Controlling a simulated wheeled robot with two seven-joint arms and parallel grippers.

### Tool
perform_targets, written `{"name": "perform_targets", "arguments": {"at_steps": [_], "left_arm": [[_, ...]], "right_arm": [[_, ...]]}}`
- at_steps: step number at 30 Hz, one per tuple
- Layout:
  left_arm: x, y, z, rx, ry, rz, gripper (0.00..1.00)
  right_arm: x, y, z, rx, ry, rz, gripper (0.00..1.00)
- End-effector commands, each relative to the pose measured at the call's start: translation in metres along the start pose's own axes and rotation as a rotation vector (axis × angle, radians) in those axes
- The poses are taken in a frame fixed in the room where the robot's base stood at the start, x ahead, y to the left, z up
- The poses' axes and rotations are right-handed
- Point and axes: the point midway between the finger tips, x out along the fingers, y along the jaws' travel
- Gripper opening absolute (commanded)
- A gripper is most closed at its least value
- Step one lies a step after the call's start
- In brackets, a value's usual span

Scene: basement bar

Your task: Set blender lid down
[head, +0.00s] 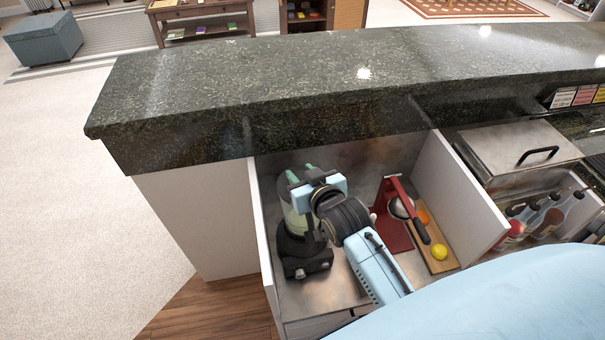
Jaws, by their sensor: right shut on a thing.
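A blender with a dark base (303,262) and a clear, greenish jar (295,222) stands upright in the left part of the metal-floored bar compartment. My right gripper (299,190) is at the top of the jar, shut on the dark blender lid (284,178). The gripper and wrist hide much of the lid and jar top, so I cannot tell whether the lid touches the jar. My left gripper is not in view.
A red citrus press (391,225) stands right of the blender, beside a wooden board (437,262) with a yellow fruit (439,252). White partitions (449,190) flank the compartment. The dark stone counter (300,85) above is clear. Bottles (549,222) stand farther right.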

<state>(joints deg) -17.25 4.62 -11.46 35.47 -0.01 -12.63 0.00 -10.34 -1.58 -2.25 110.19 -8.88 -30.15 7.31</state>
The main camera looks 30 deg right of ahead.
Motion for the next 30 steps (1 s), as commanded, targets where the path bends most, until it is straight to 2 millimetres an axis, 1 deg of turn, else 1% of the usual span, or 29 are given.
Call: {"name": "perform_targets", "arguments": {"at_steps": [19,20,21,25,26,30], "left_arm": [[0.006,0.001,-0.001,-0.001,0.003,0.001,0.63],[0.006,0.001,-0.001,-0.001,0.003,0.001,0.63],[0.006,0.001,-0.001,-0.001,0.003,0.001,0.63],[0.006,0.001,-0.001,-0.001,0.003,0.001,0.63],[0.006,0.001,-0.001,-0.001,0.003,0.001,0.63],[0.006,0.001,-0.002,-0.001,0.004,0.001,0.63]], "right_arm": [[0.004,0.0,0.011,0.0,0.0,0.0,0.11],[0.004,0.0,0.012,0.0,0.0,0.0,0.36],[0.004,0.0,0.011,0.0,0.0,0.0,0.41],[0.004,0.0,0.011,0.0,0.0,0.0,0.58],[0.004,0.0,0.011,0.0,0.0,0.0,0.6],[0.004,0.0,0.011,0.0,0.0,0.0,0.6]]}}
